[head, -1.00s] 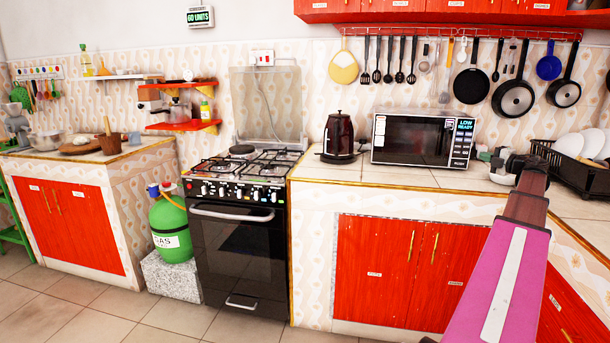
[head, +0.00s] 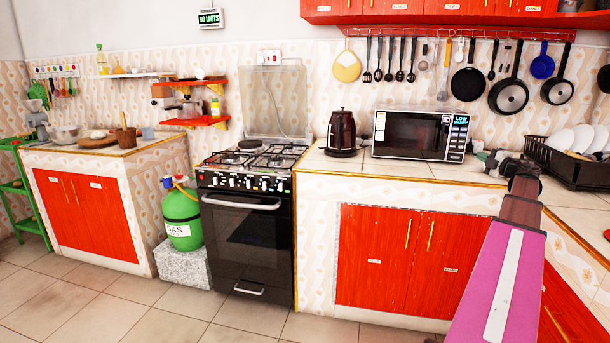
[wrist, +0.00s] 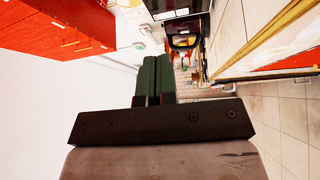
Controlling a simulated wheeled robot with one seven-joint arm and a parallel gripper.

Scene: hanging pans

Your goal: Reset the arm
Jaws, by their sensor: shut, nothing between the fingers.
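My gripper (head: 487,157) is at the end of my pink-sleeved arm in the head view, on the right, seen in front of the counter near the microwave's right side. In the wrist view, its two dark green fingers (wrist: 151,78) lie side by side, shut with nothing between them. Dark pans (head: 468,80) and a blue pan (head: 542,66) hang with utensils from a red rail (head: 450,31) on the wall, above the gripper in the picture.
A microwave (head: 415,135) and a dark kettle (head: 342,130) stand on the counter. A black dish rack (head: 570,165) with white plates is right of my gripper. A stove (head: 245,225) and a green gas cylinder (head: 182,217) stand left. Tiled floor (head: 110,310) is open in front.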

